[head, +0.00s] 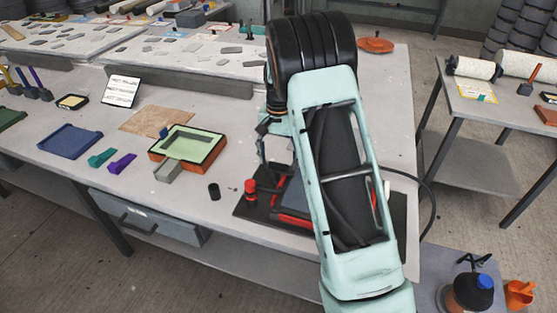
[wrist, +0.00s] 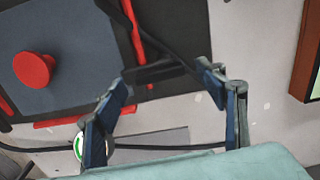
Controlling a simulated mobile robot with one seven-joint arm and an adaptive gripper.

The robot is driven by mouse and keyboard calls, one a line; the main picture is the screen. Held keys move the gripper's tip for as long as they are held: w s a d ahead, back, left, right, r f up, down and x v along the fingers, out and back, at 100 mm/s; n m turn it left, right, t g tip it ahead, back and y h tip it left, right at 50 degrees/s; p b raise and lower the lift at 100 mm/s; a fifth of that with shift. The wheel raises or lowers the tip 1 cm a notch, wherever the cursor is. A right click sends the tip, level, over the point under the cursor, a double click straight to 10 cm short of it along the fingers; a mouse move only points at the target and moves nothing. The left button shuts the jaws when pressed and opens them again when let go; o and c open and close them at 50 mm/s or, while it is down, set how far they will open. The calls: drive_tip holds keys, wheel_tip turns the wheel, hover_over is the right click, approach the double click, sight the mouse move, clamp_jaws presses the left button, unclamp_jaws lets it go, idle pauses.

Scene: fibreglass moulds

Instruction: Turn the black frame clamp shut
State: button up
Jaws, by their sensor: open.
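In the wrist view, a black frame clamp (wrist: 165,70) with a dark bar lies across the gap near my fingertips. I cannot tell whether the fingers touch it. My gripper (wrist: 170,88) is open, one finger on each side of the gap, with nothing held between them. Beside the clamp is a dark grey plate (wrist: 75,50) with a round red knob (wrist: 34,69) and red bars on a black base. In the head view the black base (head: 245,210) stands at the table's right part, with a red knob (head: 250,187); my arm hides much of it and the clamp.
A black cable (head: 425,190) curves off the right edge. The table front between has free room.

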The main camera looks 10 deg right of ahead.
wheel_tip(320, 180, up, 11)
drive_tip(key=shift+r, duration=0.2)
idle(0.3)
